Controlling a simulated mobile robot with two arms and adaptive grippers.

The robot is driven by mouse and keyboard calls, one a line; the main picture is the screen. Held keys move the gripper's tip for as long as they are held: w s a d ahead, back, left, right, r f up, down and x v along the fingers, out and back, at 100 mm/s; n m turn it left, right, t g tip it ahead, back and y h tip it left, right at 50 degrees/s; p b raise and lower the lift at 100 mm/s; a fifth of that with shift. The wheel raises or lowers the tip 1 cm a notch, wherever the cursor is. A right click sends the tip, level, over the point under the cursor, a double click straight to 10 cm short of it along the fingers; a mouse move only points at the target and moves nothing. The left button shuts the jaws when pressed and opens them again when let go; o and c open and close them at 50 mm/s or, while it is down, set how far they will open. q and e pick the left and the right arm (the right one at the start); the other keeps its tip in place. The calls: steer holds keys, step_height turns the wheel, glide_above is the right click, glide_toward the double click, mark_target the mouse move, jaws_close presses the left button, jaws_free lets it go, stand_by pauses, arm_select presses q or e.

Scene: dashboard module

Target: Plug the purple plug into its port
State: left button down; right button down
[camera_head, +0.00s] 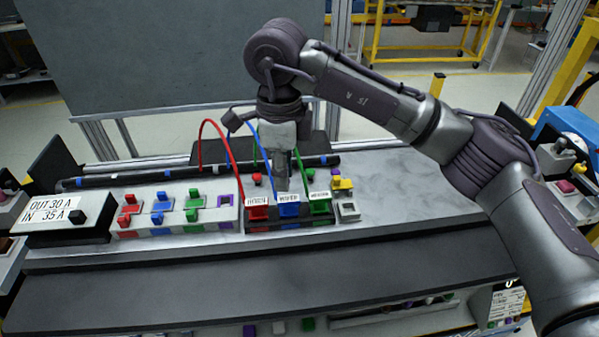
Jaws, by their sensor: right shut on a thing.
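A purple square frame (227,201), which looks like the purple port, sits at the right end of the white panel (178,230). No loose purple plug can be made out on the worktop. My right gripper (283,187) points down just right of the purple frame, its fingers close together. Its tips are at the blue plug (289,210) in the middle of the black holder, and it appears shut on that plug; the contact is partly hidden. My left gripper is not in view.
A red plug (258,212) and green plug (321,208) flank the blue one, with red, blue and green cables arching behind. A yellow connector (342,184) stands at right. A black-knobbed box (62,225) stands left. The grey worktop (420,215) is clear at right.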

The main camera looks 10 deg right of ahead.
steer(key=w+a+p, duration=0.3)
steer(key=w+a, duration=0.1)
steer(key=a, duration=0.8)
steer(key=shift+w, duration=0.3)
steer(key=shift+f, duration=0.1)
steer(key=shift+f+b, duration=2.05)
steer(key=shift+f, duration=0.75)
steer(key=shift+b, duration=0.35)
steer(key=shift+f+b, duration=0.95)
steer(key=shift+f, duration=0.3)
steer(key=shift+r, duration=0.15)
